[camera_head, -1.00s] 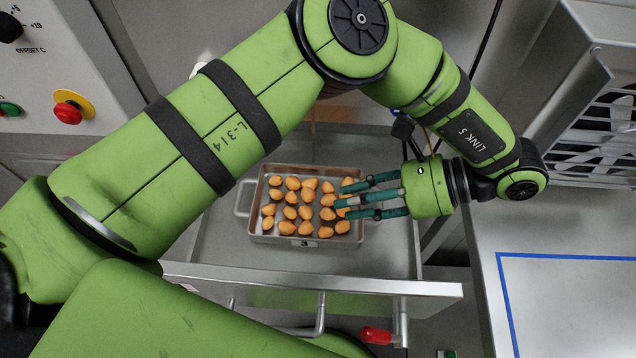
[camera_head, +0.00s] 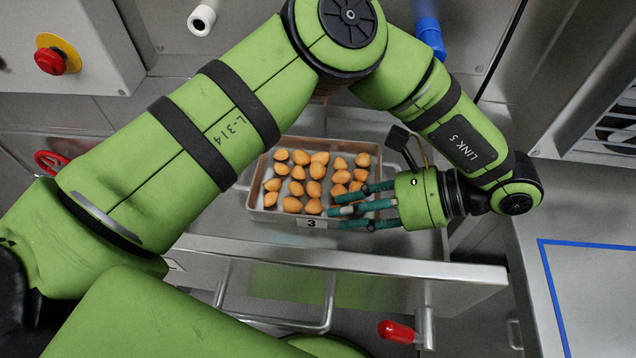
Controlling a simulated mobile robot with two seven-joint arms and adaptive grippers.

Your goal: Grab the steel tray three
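The steel tray three (camera_head: 262,214) lies in an open drawer, right of centre. It is a shallow rectangular pan with a "3" label (camera_head: 311,223) on its front wall. Several orange filled pasta pieces (camera_head: 292,204) sit in it in rough rows. My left gripper (camera_head: 336,210) comes in from the right with its teal fingers straight and spread apart, pointing left. They overlap the tray's front right corner and hide part of it. I cannot tell whether they touch the tray; nothing shows between them. My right gripper is not in view.
The drawer front (camera_head: 340,262) runs below the tray, with a bar handle (camera_head: 327,300) and a red-tipped lever (camera_head: 397,331). A steel worktop with blue tape (camera_head: 549,285) is at right. A control box with a red button (camera_head: 50,61) is upper left.

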